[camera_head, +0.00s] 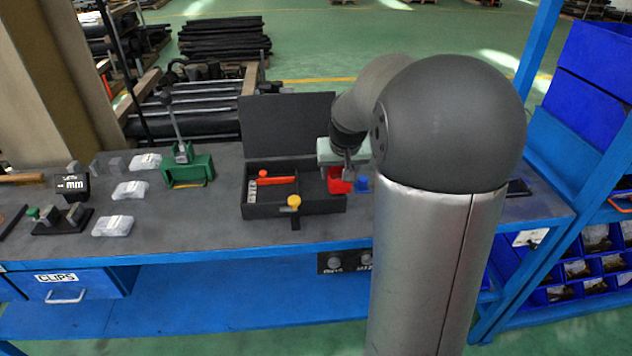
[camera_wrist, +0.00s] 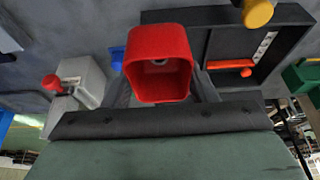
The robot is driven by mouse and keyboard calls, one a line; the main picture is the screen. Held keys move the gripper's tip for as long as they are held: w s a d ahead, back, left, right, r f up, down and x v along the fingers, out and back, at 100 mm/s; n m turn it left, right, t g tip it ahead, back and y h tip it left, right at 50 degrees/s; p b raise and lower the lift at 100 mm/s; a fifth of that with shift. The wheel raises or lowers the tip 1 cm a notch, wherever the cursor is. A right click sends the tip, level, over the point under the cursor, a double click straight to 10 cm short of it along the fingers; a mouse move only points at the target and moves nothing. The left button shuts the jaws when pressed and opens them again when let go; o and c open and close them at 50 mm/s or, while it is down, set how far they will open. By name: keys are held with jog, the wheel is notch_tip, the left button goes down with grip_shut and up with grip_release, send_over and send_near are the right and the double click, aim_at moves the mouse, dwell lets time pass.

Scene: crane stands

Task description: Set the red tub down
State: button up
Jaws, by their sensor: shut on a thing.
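The red tub (camera_head: 340,183) hangs under my gripper (camera_head: 346,167) at the right end of an open black case (camera_head: 322,208). In the wrist view the red tub (camera_wrist: 158,62) is large and its open mouth faces the camera; it looks empty apart from a small grey spot inside. The dark fingers of my gripper (camera_wrist: 162,88) are shut on it, one on each side. The tub overlaps the case's right wall in the head view. I cannot tell how high it is above the case or bench.
The case holds an orange-red tool (camera_head: 276,180) and has a yellow knob (camera_head: 294,201) in front; its lid (camera_head: 288,125) stands up behind. A blue item (camera_head: 362,184) is close beside the tub. A grey block with a red knob (camera_wrist: 78,84) is nearby.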

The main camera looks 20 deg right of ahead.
jog(key=w+f, duration=0.2)
jog(key=w, duration=0.1)
jog(key=w+f+p, duration=0.1)
jog(key=w+f, duration=0.2)
jog(key=w+f+p, duration=0.1)
jog(key=w+f, duration=0.1)
jog(key=shift+w+a+f, duration=0.3)
jog(key=shift+w+a, duration=0.1)
jog(key=shift+f+p, duration=0.3)
jog(key=shift+f, duration=1.25)
jog(key=shift+f, duration=0.25)
jog(key=o, duration=1)
jog(key=shift+r, duration=0.1)
jog(key=shift+r, duration=0.1)
